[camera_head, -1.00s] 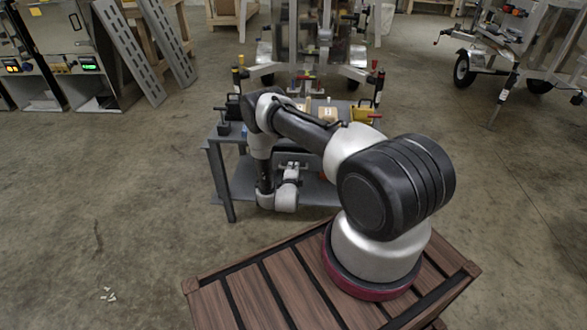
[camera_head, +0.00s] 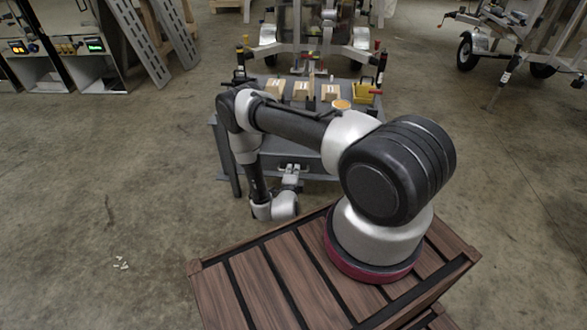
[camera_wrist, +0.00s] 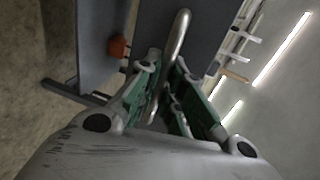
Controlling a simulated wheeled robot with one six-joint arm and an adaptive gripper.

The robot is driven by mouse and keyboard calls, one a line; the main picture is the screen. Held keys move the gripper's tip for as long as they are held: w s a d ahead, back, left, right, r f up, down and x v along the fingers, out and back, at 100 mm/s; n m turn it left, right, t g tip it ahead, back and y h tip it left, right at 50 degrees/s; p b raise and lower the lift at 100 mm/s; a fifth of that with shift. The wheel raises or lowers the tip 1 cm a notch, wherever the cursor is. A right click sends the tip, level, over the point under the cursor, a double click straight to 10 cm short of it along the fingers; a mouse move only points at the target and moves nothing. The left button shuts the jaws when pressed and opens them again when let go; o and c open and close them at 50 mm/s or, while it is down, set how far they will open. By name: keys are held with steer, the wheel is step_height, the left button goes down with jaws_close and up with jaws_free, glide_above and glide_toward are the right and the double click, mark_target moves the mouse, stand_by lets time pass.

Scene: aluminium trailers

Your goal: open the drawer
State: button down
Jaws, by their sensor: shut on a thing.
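The drawer's grey front (camera_wrist: 208,25) shows at the top of the wrist view, with a bent metal bar handle (camera_wrist: 181,30) on it. My gripper (camera_wrist: 168,72), with green finger pads, is shut on the handle, which runs between the fingers. In the head view my gripper (camera_head: 292,169) is at the front of the grey workbench, below its top. The drawer front (camera_head: 312,160) shows there beside my arm. My arm hides much of the bench front, so how far the drawer stands out is hard to tell.
Wooden blocks (camera_head: 301,90) and a yellow bin (camera_head: 364,93) stand on the bench top (camera_head: 262,80). An orange-red object (camera_wrist: 117,47) is beside the drawer in the wrist view. A trailer (camera_head: 478,45) stands at right.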

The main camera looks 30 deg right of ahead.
steer(key=c, duration=1.5)
jaws_free()
steer(key=v, duration=1.2)
